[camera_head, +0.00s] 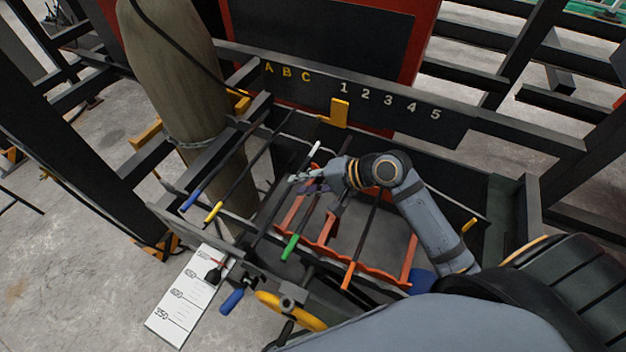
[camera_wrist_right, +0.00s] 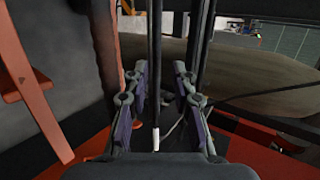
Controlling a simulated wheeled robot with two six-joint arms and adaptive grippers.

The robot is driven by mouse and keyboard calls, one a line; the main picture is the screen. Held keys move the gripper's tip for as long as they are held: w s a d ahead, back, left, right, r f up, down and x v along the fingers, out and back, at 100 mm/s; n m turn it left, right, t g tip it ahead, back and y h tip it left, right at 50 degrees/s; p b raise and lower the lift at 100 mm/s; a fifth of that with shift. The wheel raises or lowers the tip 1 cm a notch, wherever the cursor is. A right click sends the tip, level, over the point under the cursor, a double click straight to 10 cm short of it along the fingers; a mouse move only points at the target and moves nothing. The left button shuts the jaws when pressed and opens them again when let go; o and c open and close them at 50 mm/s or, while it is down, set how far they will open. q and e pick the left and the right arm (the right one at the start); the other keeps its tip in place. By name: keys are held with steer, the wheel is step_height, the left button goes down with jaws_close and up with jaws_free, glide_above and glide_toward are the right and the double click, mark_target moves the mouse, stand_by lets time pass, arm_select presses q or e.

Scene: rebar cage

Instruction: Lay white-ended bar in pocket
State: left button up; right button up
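The white-ended bar (camera_head: 316,147) slants down and left in the head view, its white tip at the upper end. In the right wrist view the dark bar (camera_wrist_right: 155,60) stands between my fingers, its white tip near the palm. My right gripper (camera_head: 304,184) is at this bar, just below the white tip. In the right wrist view its fingers (camera_wrist_right: 161,92) are spread, with a visible gap on each side of the bar. I cannot tell which slot is the pocket; a red notched rack (camera_head: 378,273) lies below the gripper. My left gripper is not in view.
Blue-ended (camera_head: 191,200), yellow-ended (camera_head: 213,212), green-ended (camera_head: 290,246) and orange-ended (camera_head: 348,275) bars lie nearby. A dark rail (camera_head: 450,126) carries A, B, C and 1 to 5, with a yellow block (camera_head: 340,112) before it. A thick column (camera_head: 172,65) stands left.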

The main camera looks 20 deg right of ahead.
steer(key=v, duration=0.5)
steer(key=shift+w+d+f, duration=0.1)
steer(key=shift+d+f, duration=0.2)
steer(key=shift+d, duration=0.05)
steer(key=shift+s+r, duration=0.2)
steer(key=shift+r, duration=0.25)
